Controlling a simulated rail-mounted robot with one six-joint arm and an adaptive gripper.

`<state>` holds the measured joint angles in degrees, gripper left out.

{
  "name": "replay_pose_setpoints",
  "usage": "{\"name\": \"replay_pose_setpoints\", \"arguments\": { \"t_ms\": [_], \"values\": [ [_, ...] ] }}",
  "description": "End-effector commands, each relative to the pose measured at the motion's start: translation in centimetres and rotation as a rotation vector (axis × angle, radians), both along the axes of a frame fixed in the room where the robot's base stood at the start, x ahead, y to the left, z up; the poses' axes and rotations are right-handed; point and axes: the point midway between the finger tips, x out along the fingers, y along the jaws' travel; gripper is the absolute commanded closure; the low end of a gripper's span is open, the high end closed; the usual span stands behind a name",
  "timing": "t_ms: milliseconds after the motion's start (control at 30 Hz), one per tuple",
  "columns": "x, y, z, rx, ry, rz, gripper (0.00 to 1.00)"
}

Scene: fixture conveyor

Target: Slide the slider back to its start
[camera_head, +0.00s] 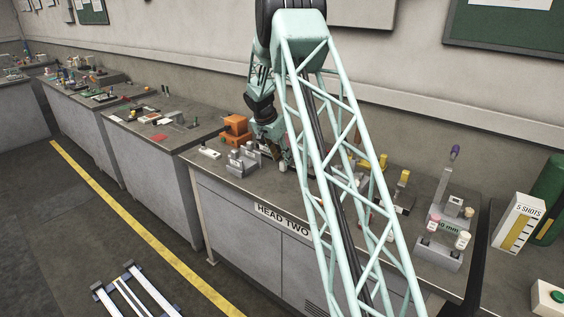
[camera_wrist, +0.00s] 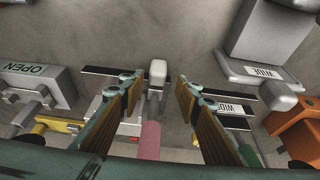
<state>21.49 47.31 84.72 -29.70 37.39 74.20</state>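My gripper (camera_wrist: 158,82) is open, with one finger on each side of a pale upright knob (camera_wrist: 158,72). The knob, which looks like the slider's handle, shows small gaps to both fingers. A dark flat strip (camera_wrist: 98,70), perhaps the slider's track, runs sideways beside it; the fingers hide part of it. A pink cylinder (camera_wrist: 150,142) lies below the knob in the wrist view, also between the fingers. In the head view my gripper (camera_head: 284,162) is low over the bench marked HEAD TWO, and the slider cannot be made out there.
A grey fixture labelled WIDE (camera_wrist: 258,52) stands right, an OPEN-labelled grey block (camera_wrist: 38,72) left. An orange block (camera_wrist: 297,126) sits at the right edge.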

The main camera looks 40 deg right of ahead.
Motion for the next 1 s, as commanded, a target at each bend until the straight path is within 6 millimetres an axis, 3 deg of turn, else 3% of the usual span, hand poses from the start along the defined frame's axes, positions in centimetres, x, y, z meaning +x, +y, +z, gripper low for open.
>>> {"name": "replay_pose_setpoints", "arguments": {
  "t_ms": [600,1000],
  "values": [
    [-0.8,2.8,7.2,-0.001,-0.001,0.001,0.69],
    [-0.9,3.2,8.0,0.000,0.001,0.002,0.69]
  ]
}}
